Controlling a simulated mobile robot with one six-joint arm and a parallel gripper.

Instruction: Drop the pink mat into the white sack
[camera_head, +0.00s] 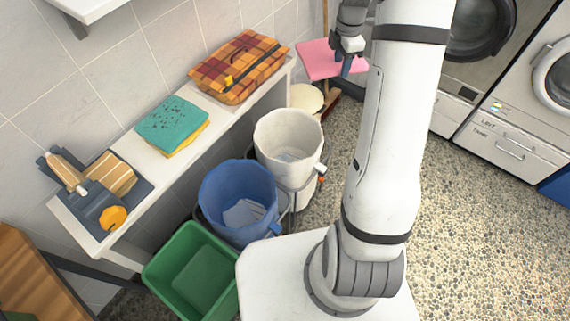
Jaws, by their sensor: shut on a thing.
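The pink mat (318,60) is a flat, stiff-looking sheet in the upper middle of the head view. My gripper (348,66) is at its right edge, shut on it and holding it up, above the floor. The fingertips are partly hidden by the mat and the arm. The white sack (290,130) stands open in the middle, nearer to me than the mat and below it to the left. Some pale grey cloth shows at its bottom.
A blue sack (238,190) and a green bin (192,275) stand in front of the white sack. A wall shelf (165,170) holds a plaid bag (238,68), teal and yellow cloths (173,124) and a grey tray (99,208). Washing machines (515,110) stand at right; the speckled floor (480,215) is clear.

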